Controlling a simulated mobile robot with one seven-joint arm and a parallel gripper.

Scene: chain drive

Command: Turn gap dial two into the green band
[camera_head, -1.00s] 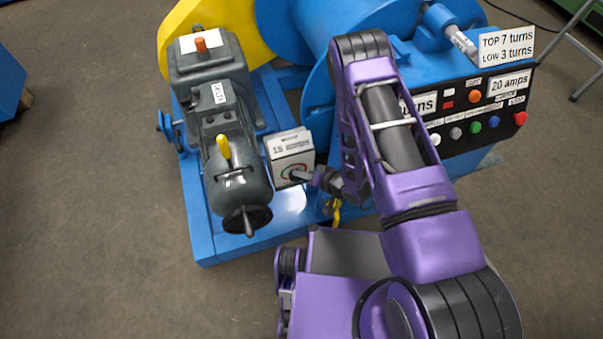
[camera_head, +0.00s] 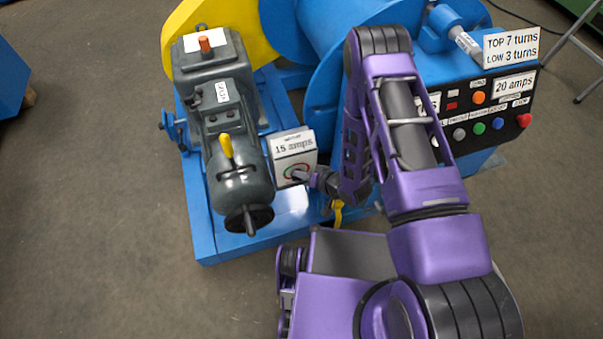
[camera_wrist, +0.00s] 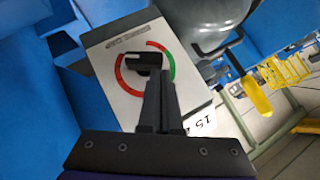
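A light grey dial box (camera_head: 293,147) labelled "15 amps" stands beside the dark grey motor. Its dial has a ring, part red and part green, and a dark bar-shaped knob (camera_wrist: 143,60) inside the ring. The wrist view shows the ring's green arc (camera_wrist: 168,64) on the right and its red arc (camera_wrist: 121,75) on the left. My gripper (camera_wrist: 160,82) is at the dial face, its fingers close together and overlapping the knob in view. Whether the tips touch or pinch the knob I cannot tell. The dial's number is not readable, and the fingers hide part of the face.
The motor (camera_head: 230,135) with a yellow lever (camera_head: 227,152) and handwheel (camera_head: 249,218) stands close left of the box. A black button panel (camera_head: 490,105) is at the right behind my arm. Blue machine frame surrounds the box. Open floor lies left and right.

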